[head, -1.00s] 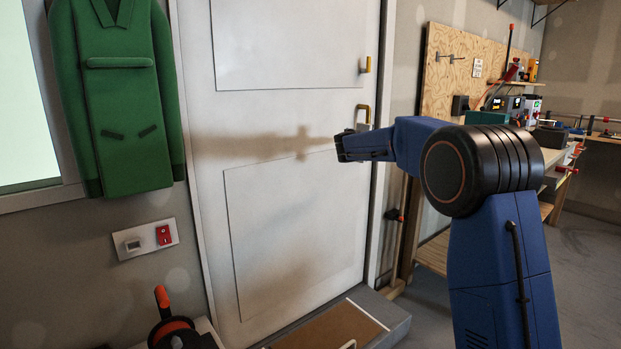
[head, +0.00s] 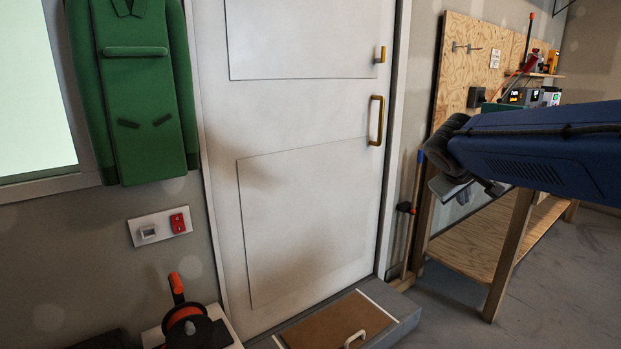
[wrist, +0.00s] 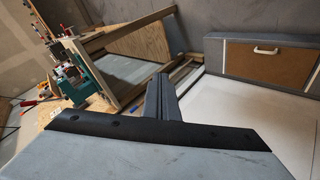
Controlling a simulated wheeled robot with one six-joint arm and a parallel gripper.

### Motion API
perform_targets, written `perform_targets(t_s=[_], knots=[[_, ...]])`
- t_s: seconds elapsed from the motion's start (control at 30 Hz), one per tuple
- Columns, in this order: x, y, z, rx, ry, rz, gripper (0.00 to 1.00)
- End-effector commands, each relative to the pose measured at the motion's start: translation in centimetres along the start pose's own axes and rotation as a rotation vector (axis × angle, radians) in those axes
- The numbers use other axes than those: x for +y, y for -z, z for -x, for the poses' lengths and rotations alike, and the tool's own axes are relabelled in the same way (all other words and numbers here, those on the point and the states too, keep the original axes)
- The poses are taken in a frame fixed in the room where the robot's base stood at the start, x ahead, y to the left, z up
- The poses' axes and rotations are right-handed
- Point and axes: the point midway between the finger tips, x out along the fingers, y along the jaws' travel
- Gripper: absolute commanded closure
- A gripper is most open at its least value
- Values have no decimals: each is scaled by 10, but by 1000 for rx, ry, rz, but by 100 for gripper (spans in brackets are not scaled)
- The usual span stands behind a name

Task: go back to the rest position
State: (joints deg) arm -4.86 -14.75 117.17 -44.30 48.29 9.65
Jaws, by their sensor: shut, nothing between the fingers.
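My gripper (wrist: 163,97) shows in the wrist view as two dark fingers lying together, with nothing between them. It is in free air, apart from the things around it. In the head view my blue arm reaches in from the right edge to a black joint, with a grey part below it. The fingertips cannot be made out clearly there.
A white door (head: 300,150) with a brass handle (head: 376,120) stands ahead, a grey step (head: 400,310) at its foot. A wooden workbench (head: 500,235) stands behind my arm at right. A green coverall (head: 145,90) and a cable reel (head: 185,325) are at left.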

Motion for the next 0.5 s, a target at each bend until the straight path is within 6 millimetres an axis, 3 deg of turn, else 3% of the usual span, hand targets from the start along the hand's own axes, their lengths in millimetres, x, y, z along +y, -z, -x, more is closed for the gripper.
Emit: perform_targets(t_s=[0.1,0.5], knots=[[-20,-50,18,-33,73,-61,100],[-114,-198,69,-126,338,-255,100]])
